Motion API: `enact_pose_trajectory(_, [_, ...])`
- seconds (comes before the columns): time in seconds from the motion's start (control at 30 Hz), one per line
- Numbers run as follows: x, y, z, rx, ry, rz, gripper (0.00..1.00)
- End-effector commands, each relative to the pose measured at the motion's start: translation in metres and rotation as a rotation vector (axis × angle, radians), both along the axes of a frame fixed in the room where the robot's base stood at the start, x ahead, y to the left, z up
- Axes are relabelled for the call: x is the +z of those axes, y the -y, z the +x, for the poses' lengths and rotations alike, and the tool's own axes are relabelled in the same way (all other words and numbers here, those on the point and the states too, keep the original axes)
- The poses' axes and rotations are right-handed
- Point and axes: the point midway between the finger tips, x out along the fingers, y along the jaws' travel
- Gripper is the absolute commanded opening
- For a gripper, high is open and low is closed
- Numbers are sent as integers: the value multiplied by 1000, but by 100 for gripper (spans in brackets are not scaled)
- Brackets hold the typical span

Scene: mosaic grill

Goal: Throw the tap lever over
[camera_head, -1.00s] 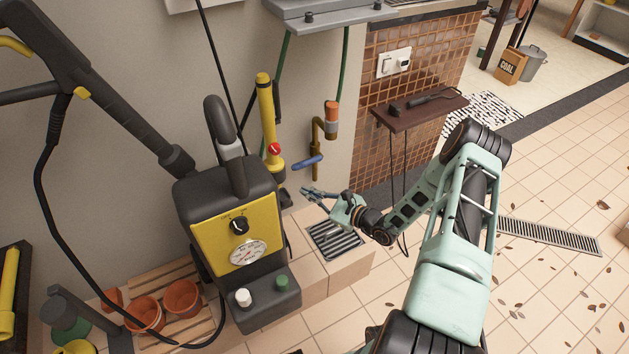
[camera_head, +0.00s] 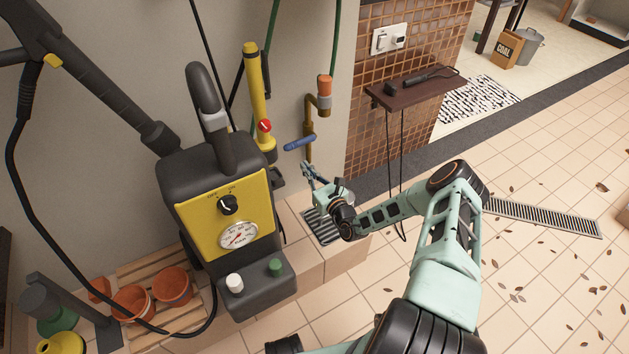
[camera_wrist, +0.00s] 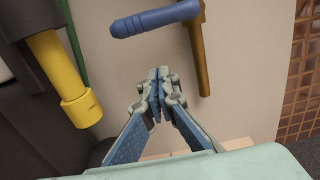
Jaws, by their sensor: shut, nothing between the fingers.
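The tap lever (camera_head: 300,142) is a blue handle on a brass tap pipe (camera_head: 309,118) with an orange fitting, fixed at the wall. It points left from the pipe, roughly level. In the wrist view the blue lever (camera_wrist: 155,18) lies at the top, with the brass pipe (camera_wrist: 201,60) on its right. My gripper (camera_head: 307,168) is just below the lever in the head view, pointing up toward it. In the wrist view my gripper (camera_wrist: 158,72) has its fingertips together, with nothing between them. A gap shows between the fingertips and the lever.
A yellow and black pressure washer (camera_head: 220,215) stands close to the left. A yellow tube (camera_head: 256,90) stands upright beside the tap. A drain grate (camera_head: 320,225) lies below my gripper. A brown shelf (camera_head: 417,88) juts from the tiled wall at right.

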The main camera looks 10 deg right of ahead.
Motion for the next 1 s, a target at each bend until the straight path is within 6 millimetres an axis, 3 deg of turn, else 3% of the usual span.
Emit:
enact_pose_trajectory(0.07, [-3, -6, 16, 2, 3, -1, 0])
enact_pose_trajectory(0.1, [5, -5, 20, -1, 2, 0, 0])
enact_pose_trajectory(0.4, [36, -8, 25, 1, 0, 0, 0])
enact_pose_trajectory(1.0, [40, -5, 25, 0, -5, 13, 0])
